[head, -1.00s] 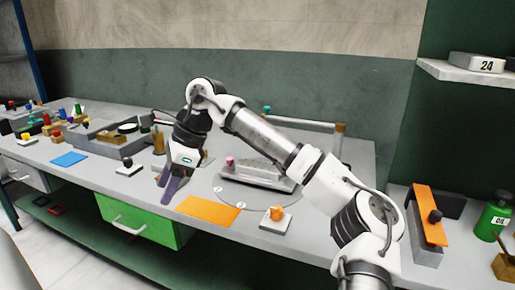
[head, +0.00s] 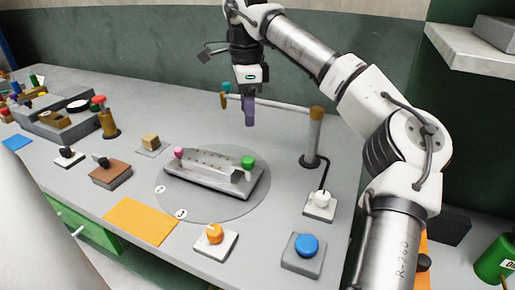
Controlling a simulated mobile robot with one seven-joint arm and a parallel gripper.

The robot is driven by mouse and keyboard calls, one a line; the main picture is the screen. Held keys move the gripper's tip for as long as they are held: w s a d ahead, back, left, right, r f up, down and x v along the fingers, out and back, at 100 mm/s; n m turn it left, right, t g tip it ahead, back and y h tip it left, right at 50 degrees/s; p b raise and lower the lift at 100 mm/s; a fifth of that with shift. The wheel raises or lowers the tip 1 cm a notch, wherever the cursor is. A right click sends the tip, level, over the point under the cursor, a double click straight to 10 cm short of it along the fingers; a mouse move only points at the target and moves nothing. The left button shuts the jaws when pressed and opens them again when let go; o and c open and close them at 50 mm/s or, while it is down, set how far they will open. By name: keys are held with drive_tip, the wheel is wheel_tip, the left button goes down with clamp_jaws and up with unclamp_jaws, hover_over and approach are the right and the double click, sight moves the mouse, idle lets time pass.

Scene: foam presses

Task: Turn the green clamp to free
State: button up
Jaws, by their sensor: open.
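The green clamp (head: 248,162) is a small round green knob at the right end of the grey perforated block (head: 210,182) on the bench. A pale bar lies beside it on the block's near side. I cannot tell which setting the clamp is in. A pink knob (head: 179,152) sits at the block's left end. My gripper (head: 249,112) hangs with its purple fingers pointing down, above and behind the green clamp in the head view. It is open, empty and apart from the clamp. The fingers overlap from this angle.
A post (head: 314,138) with a horizontal bar stands behind the block. A red-topped stand (head: 108,118) is left.

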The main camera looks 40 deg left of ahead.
sight(248, 158)
wheel_tip(248, 158, down, 14)
drive_tip(key=shift+s+r+p, duration=0.15)
drive_tip(key=shift+r+p, duration=0.1)
drive_tip(key=shift+p, duration=0.45)
drive_tip(key=c, duration=1)
